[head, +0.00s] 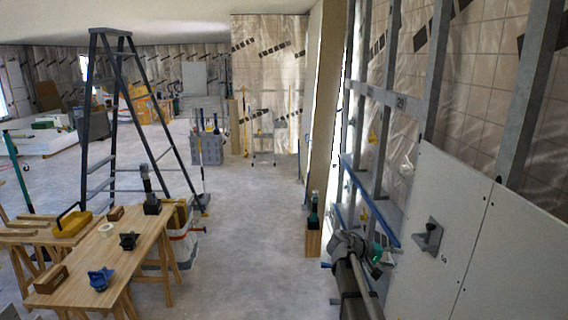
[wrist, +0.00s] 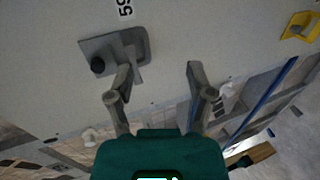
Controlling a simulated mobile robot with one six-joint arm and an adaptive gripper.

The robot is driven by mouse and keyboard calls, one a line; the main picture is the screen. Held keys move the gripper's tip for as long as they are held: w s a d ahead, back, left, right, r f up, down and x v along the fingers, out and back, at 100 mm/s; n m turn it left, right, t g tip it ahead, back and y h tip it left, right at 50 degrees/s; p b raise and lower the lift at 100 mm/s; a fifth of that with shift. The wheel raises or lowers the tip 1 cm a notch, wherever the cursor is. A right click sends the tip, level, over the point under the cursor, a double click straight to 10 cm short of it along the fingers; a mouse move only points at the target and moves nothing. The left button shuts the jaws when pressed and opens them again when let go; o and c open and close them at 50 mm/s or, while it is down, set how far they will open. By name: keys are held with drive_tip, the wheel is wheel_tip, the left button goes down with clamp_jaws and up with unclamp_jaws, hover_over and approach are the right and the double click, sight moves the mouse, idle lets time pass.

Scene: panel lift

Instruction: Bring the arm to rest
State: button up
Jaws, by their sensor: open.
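My gripper (wrist: 158,72) is open in the wrist view, with its two fingers spread and nothing between them. Its left finger overlaps the edge of a grey plate with a dark knob (wrist: 112,52) on a pale panel (wrist: 50,85). I cannot tell whether they touch. In the head view my arm reaches in at the lower right, and its fingers are hard to make out. The pale panel (head: 425,285) stands against the metal stud frame (head: 437,70), with the grey handle plate (head: 430,236) on its face, right of my wrist.
A blue rail (head: 370,215) runs along the frame near my wrist. A wooden workbench (head: 125,262) with tools stands at lower left. A stepladder (head: 112,110) stands behind it. The concrete floor (head: 250,230) in the middle is clear.

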drive_tip(key=s+a+f+y+b, duration=0.3)
drive_tip(key=s+a+f+y, duration=1.1)
drive_tip(key=s+a, duration=0.3)
drive_tip(key=s+f, duration=0.1)
drive_tip(key=s, duration=0.2)
drive_tip(key=shift+a+f, duration=0.2)
drive_tip(key=shift+a, duration=0.15)
